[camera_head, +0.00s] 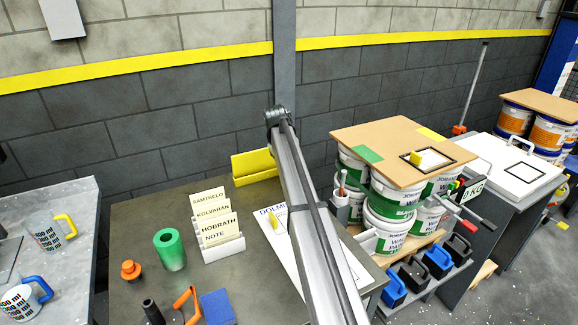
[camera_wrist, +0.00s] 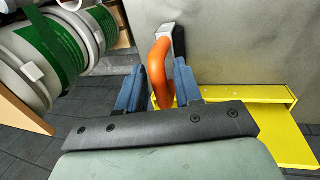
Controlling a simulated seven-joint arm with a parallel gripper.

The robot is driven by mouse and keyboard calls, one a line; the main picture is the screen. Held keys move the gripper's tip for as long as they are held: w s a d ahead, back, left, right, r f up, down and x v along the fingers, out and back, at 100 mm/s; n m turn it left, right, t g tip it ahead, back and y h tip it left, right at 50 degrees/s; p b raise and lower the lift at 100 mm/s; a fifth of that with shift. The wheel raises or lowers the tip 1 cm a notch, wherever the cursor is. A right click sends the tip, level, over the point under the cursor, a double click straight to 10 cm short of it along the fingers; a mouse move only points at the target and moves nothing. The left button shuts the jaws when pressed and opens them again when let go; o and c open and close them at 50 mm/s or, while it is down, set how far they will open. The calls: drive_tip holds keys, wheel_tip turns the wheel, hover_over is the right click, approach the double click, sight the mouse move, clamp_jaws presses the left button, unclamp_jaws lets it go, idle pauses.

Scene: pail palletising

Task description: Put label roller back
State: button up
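The label roller, seen as a curved orange handle (camera_wrist: 160,72) with a white and dark end, is in the wrist view. My gripper (camera_wrist: 161,88) has its blue-padded fingers on both sides of this handle and looks shut on it. The handle's lower end is hidden by the gripper. In the head view my arm covers the gripper and the roller. A yellow holder (camera_head: 254,165) stands at the back of the grey table (camera_head: 140,215); a yellow bracket (camera_wrist: 285,125), likely the same, shows right of my fingers in the wrist view.
White pails with green bands (camera_head: 390,203) stand right of the table under a brown board (camera_head: 395,145). On the table are a card rack (camera_head: 222,248), a green cylinder (camera_head: 169,249), an orange-topped item (camera_head: 131,271), another orange handle (camera_head: 187,303) and a blue block (camera_head: 217,307).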

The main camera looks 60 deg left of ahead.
drive_tip(key=shift+o, duration=0.9)
drive_tip(key=shift+r, duration=0.1)
drive_tip(key=v, duration=1.2)
